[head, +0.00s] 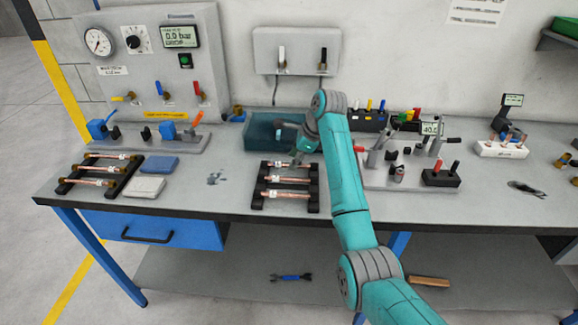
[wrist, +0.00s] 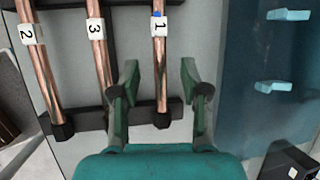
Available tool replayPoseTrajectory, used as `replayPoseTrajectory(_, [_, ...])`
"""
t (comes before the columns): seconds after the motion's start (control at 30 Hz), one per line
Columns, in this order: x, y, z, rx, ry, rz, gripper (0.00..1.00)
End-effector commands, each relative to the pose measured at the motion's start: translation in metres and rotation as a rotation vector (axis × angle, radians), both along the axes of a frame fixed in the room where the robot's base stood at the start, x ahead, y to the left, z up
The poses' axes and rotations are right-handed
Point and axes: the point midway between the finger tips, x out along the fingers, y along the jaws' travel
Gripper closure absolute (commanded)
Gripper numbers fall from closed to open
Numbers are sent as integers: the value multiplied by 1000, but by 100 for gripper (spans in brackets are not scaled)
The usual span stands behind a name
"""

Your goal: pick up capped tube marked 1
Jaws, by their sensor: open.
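The capped tube marked 1 (wrist: 161,65) is a copper tube with a white label and a black cap at its near end in the wrist view. It lies across a black rack (wrist: 75,123) beside the tubes marked 3 (wrist: 102,60) and 2 (wrist: 42,75). My gripper (wrist: 160,76) is open, with one finger on each side of tube 1 near its capped end; I see gaps on both sides. In the head view my gripper (head: 297,160) is at the back of the middle rack, over the rearmost tube (head: 281,164), and partly hides it.
A teal bin (head: 262,133) stands just behind the rack. A second rack of tubes (head: 100,170) is at the left, near blue and white cloths (head: 145,187). A plate of fixtures (head: 405,178) stands to the right. The bench front edge is close to the rack.

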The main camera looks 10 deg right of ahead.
Motion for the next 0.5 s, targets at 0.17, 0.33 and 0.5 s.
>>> replayPoseTrajectory(0.17, [6,6,-17,0,0,1,54])
replayPoseTrajectory(0.33, [6,7,-19,0,0,1,54])
replayPoseTrajectory(0.5, [6,7,-19,0,0,1,70])
